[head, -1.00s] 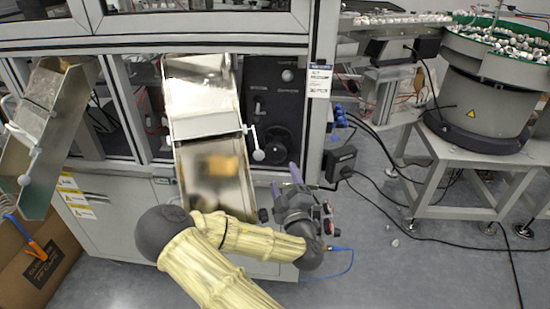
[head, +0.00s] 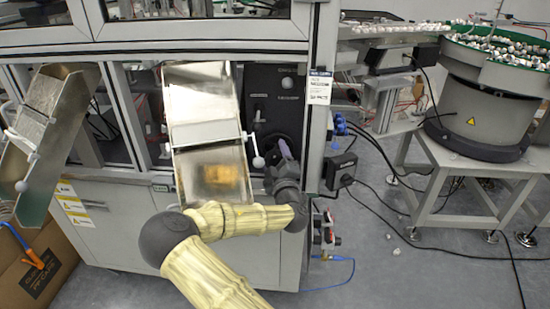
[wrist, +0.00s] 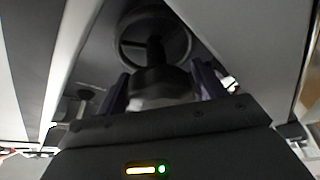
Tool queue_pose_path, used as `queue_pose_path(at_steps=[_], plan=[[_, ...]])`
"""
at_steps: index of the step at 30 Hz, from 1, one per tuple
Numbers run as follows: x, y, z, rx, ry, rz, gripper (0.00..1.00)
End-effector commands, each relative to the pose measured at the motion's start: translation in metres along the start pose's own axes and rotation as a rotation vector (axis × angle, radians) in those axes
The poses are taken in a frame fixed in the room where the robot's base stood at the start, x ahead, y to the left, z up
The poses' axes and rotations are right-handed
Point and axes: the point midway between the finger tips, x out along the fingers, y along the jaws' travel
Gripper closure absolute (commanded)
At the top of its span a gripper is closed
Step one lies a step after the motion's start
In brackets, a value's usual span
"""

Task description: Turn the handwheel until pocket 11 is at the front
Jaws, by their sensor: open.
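The handwheel (wrist: 153,45) is a dark ring with a spoke, and it shows at the top middle of the wrist view, on a dark panel. My gripper (wrist: 162,85) is open, its two purple-grey fingers pointing toward the wheel and apart from each other. A dark rounded part stands between the fingers; I cannot tell whether they touch it. In the head view my gripper (head: 284,150) is in front of the lower part of the black control panel (head: 283,88) and hides most of the wheel. No pocket number can be read.
A metal chute (head: 200,100) with a ball-ended lever (head: 258,162) lies just left of my gripper. A grey frame post (head: 318,120) with a label stands close on the right. Another chute (head: 45,130) is at far left, and a bowl feeder (head: 488,100) at right.

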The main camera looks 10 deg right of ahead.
Motion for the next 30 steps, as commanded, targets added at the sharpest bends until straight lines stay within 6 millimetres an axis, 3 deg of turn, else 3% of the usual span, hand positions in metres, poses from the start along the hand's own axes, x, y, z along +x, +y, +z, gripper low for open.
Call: queue_pose_path(at_steps=[3, 8, 20, 30], plan=[[-0.0002, 0.0, 0.0001, 0.0, 0.0, 0.0, 0.33], [-0.0004, -0.0001, 0.0001, 0.0, 0.0, 0.0, 0.63], [-0.0002, 0.001, -0.0008, -0.041, 0.001, -0.017, 0.63], [0.0006, 0.0027, -0.0022, -0.22, 0.0, -0.093, 0.63]])
